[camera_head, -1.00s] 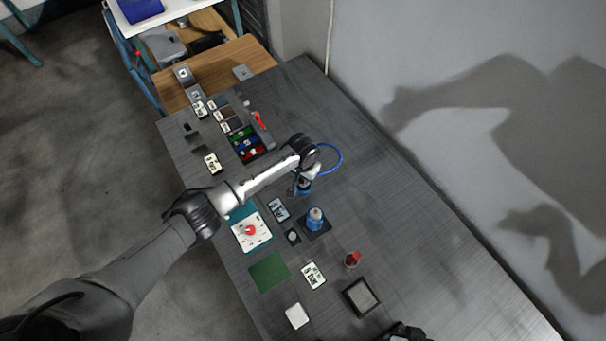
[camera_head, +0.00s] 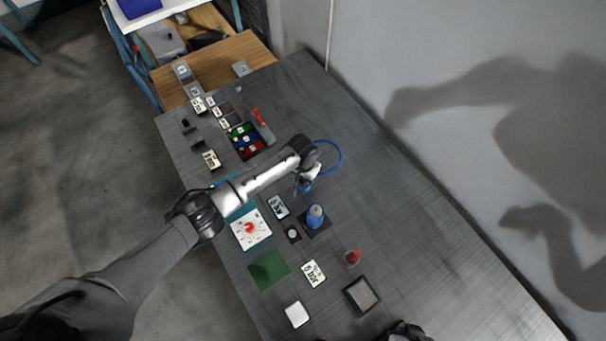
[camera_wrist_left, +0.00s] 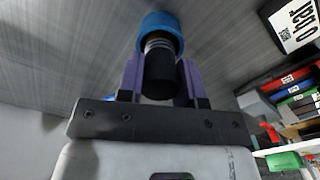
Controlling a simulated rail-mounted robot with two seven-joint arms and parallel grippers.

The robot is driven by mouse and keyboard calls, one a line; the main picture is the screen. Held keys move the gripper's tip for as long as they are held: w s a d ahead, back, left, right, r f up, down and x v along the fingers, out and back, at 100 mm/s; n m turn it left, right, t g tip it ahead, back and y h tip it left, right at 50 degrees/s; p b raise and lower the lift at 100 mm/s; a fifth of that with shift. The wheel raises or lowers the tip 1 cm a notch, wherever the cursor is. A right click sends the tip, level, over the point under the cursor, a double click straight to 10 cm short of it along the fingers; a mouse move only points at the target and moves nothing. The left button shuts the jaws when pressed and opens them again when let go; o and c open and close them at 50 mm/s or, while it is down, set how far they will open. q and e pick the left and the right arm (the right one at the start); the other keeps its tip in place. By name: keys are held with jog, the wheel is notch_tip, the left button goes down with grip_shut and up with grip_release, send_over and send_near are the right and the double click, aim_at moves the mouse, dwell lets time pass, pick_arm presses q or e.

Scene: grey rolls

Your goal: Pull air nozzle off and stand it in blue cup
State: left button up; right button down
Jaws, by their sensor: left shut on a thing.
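My left arm comes in from the left, and its gripper (camera_wrist_left: 159,80) points down over the table. In the left wrist view its purple fingers are shut on a black cylindrical piece (camera_wrist_left: 160,78), likely the air nozzle. A ribbed grey section and a blue ring (camera_wrist_left: 160,22) are in line beyond it; whether they are joined is unclear. A blue hose (camera_head: 338,154) loops beside the wrist. A blue cup-like object (camera_head: 316,217) with a paler top stands on a dark square, apart from the gripper. My right gripper (camera_head: 406,331) is at the bottom edge, partly cut off; its jaws are unclear.
A tray of coloured bins (camera_head: 247,139) and a red-handled tool (camera_head: 257,117) are farther back. A white board with a red piece (camera_head: 250,229), a green mat (camera_head: 268,270), a small red object (camera_head: 353,257) and a dark-framed tray (camera_head: 361,295) are nearer. The table's right side is clear.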

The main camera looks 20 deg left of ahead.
pick_arm(q)
jog(key=shift+f, duration=0.4)
jog(key=o, duration=1.1)
notch_tip(320, 180, up, 12)
jog(key=shift+f+p, duration=0.1)
jog(key=shift+p, duration=0.6)
jog(key=shift+r, duration=1.05)
